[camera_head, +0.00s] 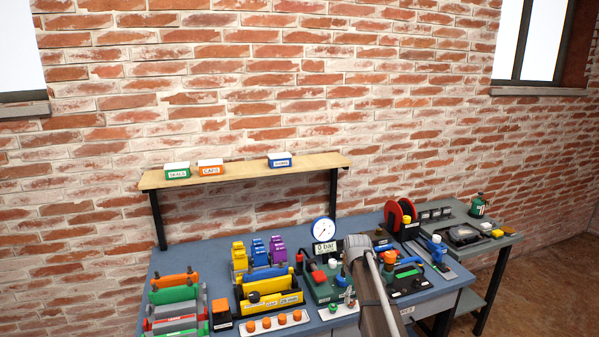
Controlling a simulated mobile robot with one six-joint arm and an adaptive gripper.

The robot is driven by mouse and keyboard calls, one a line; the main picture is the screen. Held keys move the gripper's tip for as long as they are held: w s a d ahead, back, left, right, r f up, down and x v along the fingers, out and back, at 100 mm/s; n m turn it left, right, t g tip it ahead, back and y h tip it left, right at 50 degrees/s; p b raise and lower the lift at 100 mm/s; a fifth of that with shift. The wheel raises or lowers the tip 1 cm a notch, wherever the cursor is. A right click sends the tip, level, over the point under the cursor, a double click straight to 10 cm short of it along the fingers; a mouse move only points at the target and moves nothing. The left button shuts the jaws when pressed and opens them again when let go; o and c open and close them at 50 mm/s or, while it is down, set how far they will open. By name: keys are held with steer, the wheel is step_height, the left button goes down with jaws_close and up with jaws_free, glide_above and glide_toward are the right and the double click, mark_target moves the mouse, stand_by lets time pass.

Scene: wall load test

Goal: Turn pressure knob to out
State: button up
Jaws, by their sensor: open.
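A round white pressure gauge with a blue rim (322,229) stands upright on the bench. A small display reading "0 bar" (325,247) sits just below it. A dark green unit (320,293) below the gauge carries a red handle (318,276) and small knobs, including a blue one (341,282). I cannot tell which is the pressure knob, and its labels are too small to read. My grey arm rises from the bottom edge, right of this unit, and covers part of the bench there. My gripper's fingers do not show.
The blue-grey bench (218,262) holds coloured holders at left, a yellow tray (268,301), orange knobs on a white strip (265,324) and a red reel (399,217). A wooden shelf (235,171) with small boxes stands behind. A side table (489,244) stands at right.

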steer(key=s+f+m+b, duration=0.3)
steer(key=s+m, duration=0.2)
steer(key=s, duration=0.7)
steer(key=s+f+m+b, duration=0.2)
steer(key=s+m, duration=0.4)
steer(key=s, duration=0.7)
steer(key=shift+s+a+f+b, duration=0.15)
steer(key=shift+s+f+b, duration=0.2)
steer(key=shift+f, duration=0.2)
steer(key=shift+w, duration=0.1)
